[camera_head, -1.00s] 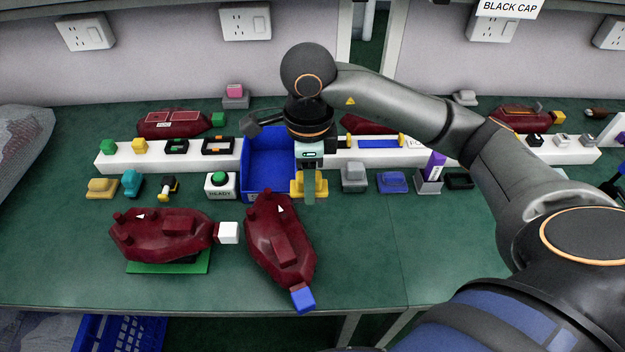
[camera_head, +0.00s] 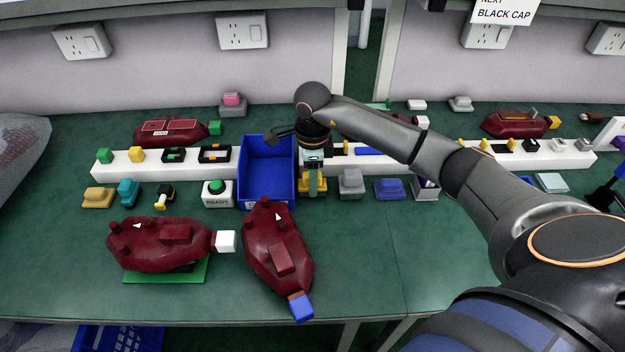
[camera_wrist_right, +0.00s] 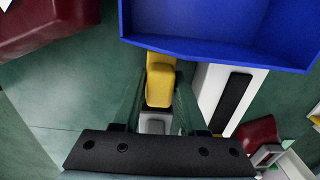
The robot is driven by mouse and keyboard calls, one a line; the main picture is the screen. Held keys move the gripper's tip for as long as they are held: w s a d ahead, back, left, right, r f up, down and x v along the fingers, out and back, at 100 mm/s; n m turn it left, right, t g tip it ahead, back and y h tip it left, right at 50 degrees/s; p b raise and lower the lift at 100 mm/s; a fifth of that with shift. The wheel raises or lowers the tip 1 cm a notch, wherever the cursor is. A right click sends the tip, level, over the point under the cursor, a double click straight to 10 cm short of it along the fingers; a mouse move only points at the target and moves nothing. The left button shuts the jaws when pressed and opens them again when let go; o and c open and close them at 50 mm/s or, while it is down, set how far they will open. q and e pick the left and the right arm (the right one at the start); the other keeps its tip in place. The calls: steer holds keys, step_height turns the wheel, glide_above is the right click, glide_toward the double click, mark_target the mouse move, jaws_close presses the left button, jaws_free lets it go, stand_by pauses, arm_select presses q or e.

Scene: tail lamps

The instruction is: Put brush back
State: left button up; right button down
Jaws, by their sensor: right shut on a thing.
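My right gripper (camera_head: 314,186) is just right of the blue bin (camera_head: 267,203), low over the bench, with its fingers pointing down. It is shut on a yellow block-like piece (camera_head: 318,188). In the right wrist view, this yellow piece (camera_wrist_right: 160,82) lies between the two green fingers (camera_wrist_right: 158,98), beside the blue bin wall (camera_wrist_right: 190,46). I cannot tell whether the yellow piece belongs to a brush, and I make out no brush clearly. A small pale holder (camera_head: 426,190) stands partly behind my right arm. My left gripper is not in view.
Two dark red lamps (camera_head: 160,244) (camera_head: 278,250) lie at the front. A white rail (camera_head: 120,165) with small parts runs behind, left and right of the bin. A grey block (camera_head: 351,182) and a blue block (camera_head: 390,188) stand right of my gripper. The bench front right is clear.

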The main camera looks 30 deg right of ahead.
steer(key=shift+f, duration=0.35)
steer(key=shift+f, duration=0.2)
steer(key=shift+c, duration=2.3)
jaws_free()
steer(key=shift+r, duration=0.1)
